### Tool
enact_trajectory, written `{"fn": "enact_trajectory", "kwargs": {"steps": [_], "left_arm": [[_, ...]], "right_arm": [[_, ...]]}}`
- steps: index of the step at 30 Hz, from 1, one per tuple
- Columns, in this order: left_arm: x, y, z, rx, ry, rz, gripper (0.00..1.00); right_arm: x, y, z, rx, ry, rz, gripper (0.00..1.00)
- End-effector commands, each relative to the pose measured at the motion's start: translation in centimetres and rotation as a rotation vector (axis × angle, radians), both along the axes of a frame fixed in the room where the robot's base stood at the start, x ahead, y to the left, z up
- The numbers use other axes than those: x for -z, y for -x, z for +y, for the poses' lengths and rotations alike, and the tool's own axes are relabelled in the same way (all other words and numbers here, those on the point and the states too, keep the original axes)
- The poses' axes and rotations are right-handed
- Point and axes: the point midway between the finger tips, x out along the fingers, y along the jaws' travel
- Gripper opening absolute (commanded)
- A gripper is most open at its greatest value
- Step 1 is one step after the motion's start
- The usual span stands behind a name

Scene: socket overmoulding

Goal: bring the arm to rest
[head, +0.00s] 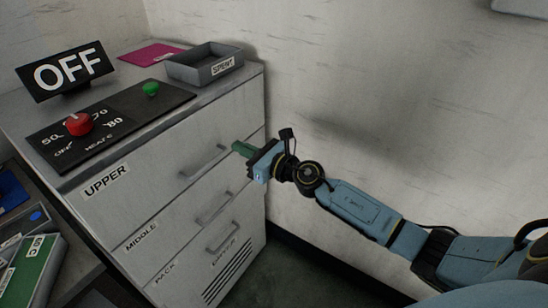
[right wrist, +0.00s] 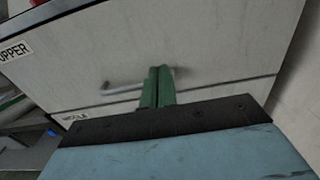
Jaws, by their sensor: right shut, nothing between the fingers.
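My right arm reaches in from the right in the head view. Its gripper (head: 243,149) has green fingers and is shut and empty, in front of the cabinet's upper drawer near that drawer's handle (head: 203,163). In the right wrist view the two green fingers (right wrist: 158,88) lie together with nothing between them. The drawer handle (right wrist: 122,88) appears behind them; I cannot tell whether they touch it. The upper, middle and lower drawers look closed. My left gripper is not in view.
On the grey cabinet (head: 120,75) stand an OFF sign (head: 66,72), a control panel (head: 110,118) with a red knob and green button, a magenta sheet (head: 150,54) and a SPENT tray (head: 205,65). A lower bench with a green case (head: 30,268) is at left. A wall stands behind.

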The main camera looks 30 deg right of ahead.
Motion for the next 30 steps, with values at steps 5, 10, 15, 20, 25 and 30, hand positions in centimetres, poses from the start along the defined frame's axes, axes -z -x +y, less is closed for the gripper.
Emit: {"fn": "enact_trajectory", "kwargs": {"steps": [5,10,15,20,25,30], "left_arm": [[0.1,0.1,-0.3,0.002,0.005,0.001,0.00],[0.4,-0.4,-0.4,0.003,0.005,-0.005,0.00],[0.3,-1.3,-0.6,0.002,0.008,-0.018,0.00],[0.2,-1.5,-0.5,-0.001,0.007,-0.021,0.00],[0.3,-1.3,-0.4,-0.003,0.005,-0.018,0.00],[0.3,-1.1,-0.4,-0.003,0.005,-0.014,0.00]], "right_arm": [[0.2,3.4,-1.7,0.000,0.001,0.002,0.00],[0.2,5.3,-2.8,0.001,0.000,0.002,0.00],[0.1,6.1,-3.2,0.000,0.000,0.001,0.00],[0.4,6.1,-3.4,0.006,-0.015,0.013,0.00],[6.0,6.0,-5.7,0.110,-0.239,0.200,0.00],[17.5,8.4,-9.9,0.368,-0.695,0.529,0.00]]}}
